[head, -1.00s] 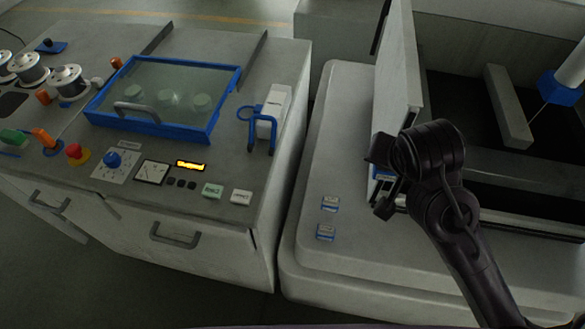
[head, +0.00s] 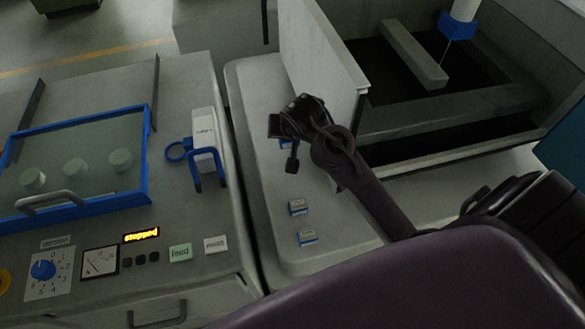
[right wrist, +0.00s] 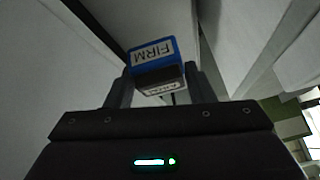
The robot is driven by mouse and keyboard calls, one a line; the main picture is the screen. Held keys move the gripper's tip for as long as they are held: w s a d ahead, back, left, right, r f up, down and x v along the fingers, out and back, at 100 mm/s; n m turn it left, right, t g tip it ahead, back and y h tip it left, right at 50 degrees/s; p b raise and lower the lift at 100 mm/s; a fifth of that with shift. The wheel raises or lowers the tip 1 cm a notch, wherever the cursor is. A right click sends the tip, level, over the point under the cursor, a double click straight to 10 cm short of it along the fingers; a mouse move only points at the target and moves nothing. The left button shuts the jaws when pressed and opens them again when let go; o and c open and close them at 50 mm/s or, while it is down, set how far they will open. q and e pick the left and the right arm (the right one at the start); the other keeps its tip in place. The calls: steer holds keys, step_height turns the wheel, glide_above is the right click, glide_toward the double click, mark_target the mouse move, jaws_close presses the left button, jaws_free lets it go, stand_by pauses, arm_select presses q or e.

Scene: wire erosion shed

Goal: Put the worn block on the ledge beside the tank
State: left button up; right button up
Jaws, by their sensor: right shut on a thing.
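My right gripper (head: 283,138) is over the pale ledge (head: 258,190) left of the tank (head: 325,55), pointing downward. It is shut on a small blue and grey block (head: 286,144). In the right wrist view the block (right wrist: 152,55) sits between the fingers (right wrist: 158,88). Whether the block touches the ledge is hidden by the gripper. My left gripper is not in view.
The tank wall rises close right of the gripper. A control console (head: 205,275) with a blue-framed lid (head: 145,165) stands left, across a narrow gap.

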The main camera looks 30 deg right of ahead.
mark_target(289, 178)
step_height(289, 178, down, 17)
steer(key=shift+w+a+r+p, duration=0.1)
steer(key=shift+p, duration=0.25)
steer(key=o, duration=1)
steer(key=shift+f, duration=0.2)
steer(key=shift+c, duration=0.2)
steer(key=shift+r, duration=0.25)
steer(key=v, duration=1.2)
steer(key=shift+f, duration=0.15)
